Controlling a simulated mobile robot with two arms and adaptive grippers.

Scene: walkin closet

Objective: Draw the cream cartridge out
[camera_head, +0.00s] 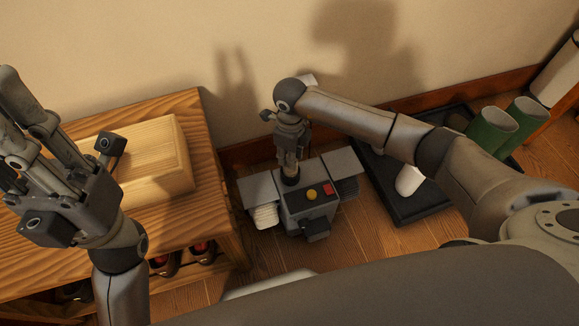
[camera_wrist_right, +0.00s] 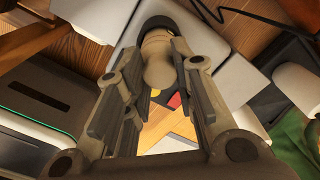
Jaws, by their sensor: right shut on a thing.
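The cream cartridge (camera_wrist_right: 158,62) shows in the right wrist view as a rounded, pale piece between my right gripper's fingers. Its far end meets a dark round collar (camera_wrist_right: 157,24). In the head view the cartridge is mostly hidden by the hand. My right gripper (camera_head: 290,168) points down over a grey machine (camera_head: 308,213) with a yellow and a red button, and is shut on the cartridge. I cannot tell how deep the cartridge sits in the collar. My left gripper (camera_head: 14,118) is raised over the wooden bench at the left, fingers apart and empty.
A pale wooden box (camera_head: 155,160) stands on the wooden bench (camera_head: 215,150), with shoes beneath. Right of the machine is a black tray (camera_head: 400,208) with a white object (camera_head: 409,180) and green boots (camera_head: 492,130). The wall is close behind. Some floor is clear in front of the machine.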

